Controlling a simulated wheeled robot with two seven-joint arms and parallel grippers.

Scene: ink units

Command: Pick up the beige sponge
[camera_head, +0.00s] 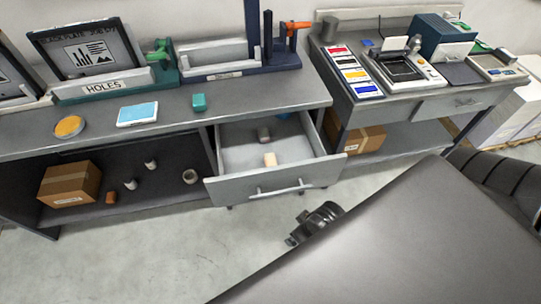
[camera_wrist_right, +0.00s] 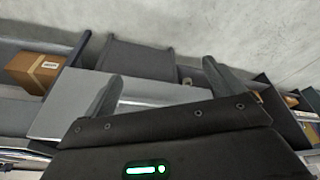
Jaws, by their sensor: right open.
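A small beige block, which looks like the beige sponge (camera_head: 270,159), lies in the open grey drawer (camera_head: 237,189) near its front in the head view. A grey item (camera_head: 263,134) lies farther back in the same drawer. My right gripper (camera_wrist_right: 160,86) is open in the right wrist view, its two grey fingers spread wide with nothing seen between them. I cannot make out the sponge in the right wrist view. My left gripper is not in view.
The drawer juts out from under the workbench (camera_head: 236,108), which holds a teal block (camera_head: 199,102) and a blue pad (camera_head: 138,114). A cardboard box (camera_head: 70,184) and several small cups sit on the lower shelf.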

